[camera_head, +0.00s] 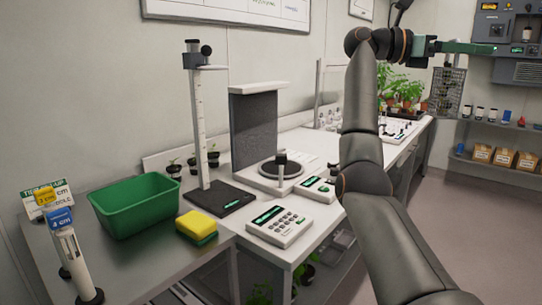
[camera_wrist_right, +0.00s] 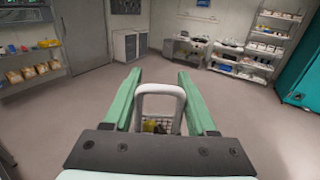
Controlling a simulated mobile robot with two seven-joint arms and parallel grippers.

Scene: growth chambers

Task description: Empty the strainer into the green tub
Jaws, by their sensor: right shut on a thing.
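My right gripper (camera_head: 482,47) is stretched out to the upper right in the head view, high over the floor and far from the tub. It is shut on the strainer (camera_head: 447,92), a mesh basket hanging upright below it. In the right wrist view the strainer's pale loop handle (camera_wrist_right: 161,88) stands between the green fingers (camera_wrist_right: 160,78). Something yellowish shows in the basket, too small to make out. The green tub (camera_head: 147,216) stands on the near left bench, and the part of its inside that shows looks empty. My left gripper is not in view.
A yellow and green sponge (camera_head: 197,227) lies right of the tub. Labelled tools (camera_head: 72,250) stand at the bench's left. Shelves (camera_head: 500,145) line the far right.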

